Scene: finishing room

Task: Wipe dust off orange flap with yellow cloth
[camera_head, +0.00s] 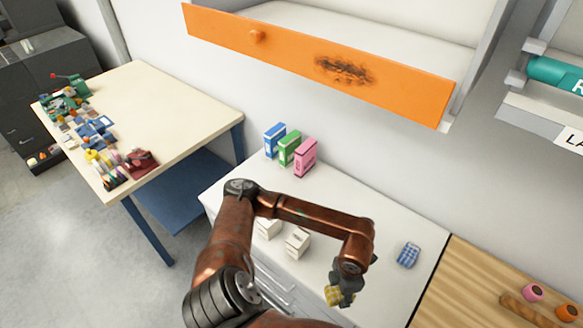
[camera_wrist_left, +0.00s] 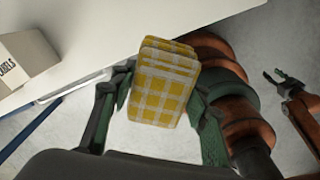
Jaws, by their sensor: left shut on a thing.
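The orange flap (camera_head: 225,27) hangs open above the white counter in the head view. A dark smudge of dust (camera_head: 343,70) lies on its face, right of the round knob. My left gripper (camera_head: 343,288) is low over the counter's front part, well below the flap. It is shut on the yellow checked cloth (camera_wrist_left: 162,85), a folded pad held between both fingers in the wrist view; the cloth also shows in the head view (camera_head: 333,296). My right gripper (camera_wrist_left: 281,77) shows small at the right of the wrist view, fingers apart and empty.
A blue checked cloth (camera_head: 408,255) lies on the white counter (camera_head: 400,290). Blue, green and pink boxes (camera_head: 305,157) stand at its back, and small white boxes (camera_head: 297,243) near my arm. A cluttered table (camera_head: 170,100) stands left, and a wooden surface (camera_head: 470,275) right.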

